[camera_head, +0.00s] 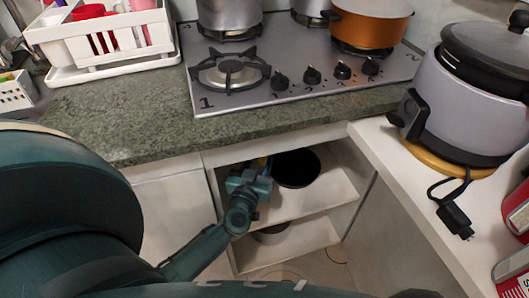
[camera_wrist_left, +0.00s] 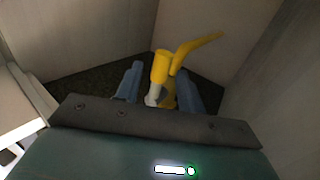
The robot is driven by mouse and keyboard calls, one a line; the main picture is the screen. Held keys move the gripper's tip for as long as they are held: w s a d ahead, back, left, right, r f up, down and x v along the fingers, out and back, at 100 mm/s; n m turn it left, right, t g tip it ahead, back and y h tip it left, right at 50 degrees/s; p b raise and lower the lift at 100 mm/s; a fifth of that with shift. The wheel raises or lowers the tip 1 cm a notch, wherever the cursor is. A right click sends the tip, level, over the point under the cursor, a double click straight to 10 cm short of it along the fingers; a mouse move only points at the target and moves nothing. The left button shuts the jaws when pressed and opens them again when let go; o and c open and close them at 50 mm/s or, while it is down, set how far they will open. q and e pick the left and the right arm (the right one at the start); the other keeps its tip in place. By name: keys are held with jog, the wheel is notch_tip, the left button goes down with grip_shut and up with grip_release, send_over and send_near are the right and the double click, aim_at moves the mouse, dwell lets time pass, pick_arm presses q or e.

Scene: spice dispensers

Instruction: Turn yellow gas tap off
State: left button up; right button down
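The yellow gas tap (camera_wrist_left: 161,66) is in the left wrist view, with its lever handle (camera_wrist_left: 196,47) slanting up to the right. A grey fitting shows just below its body. My left gripper (camera_wrist_left: 158,85) is open, with one blue finger on each side of the lower part of the tap. I cannot tell whether either finger touches it. In the head view my left gripper (camera_head: 262,170) reaches into the open cabinet (camera_head: 325,196) under the counter, where the tap is mostly hidden. My right gripper is in neither view.
A dark round pot (camera_head: 297,168) stands on the cabinet shelf, right beside the gripper. Cabinet walls close in around the tap. Above are the green countertop (camera_head: 130,125), the gas hob (camera_head: 290,65) and a dish rack (camera_head: 110,40). A cooker (camera_head: 460,100) stands at the right.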

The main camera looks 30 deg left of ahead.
pick_arm(q)
jog(key=shift+w+a, duration=0.1)
jog(key=shift+w, duration=0.3)
jog(key=shift+c, duration=0.6)
grip_shut()
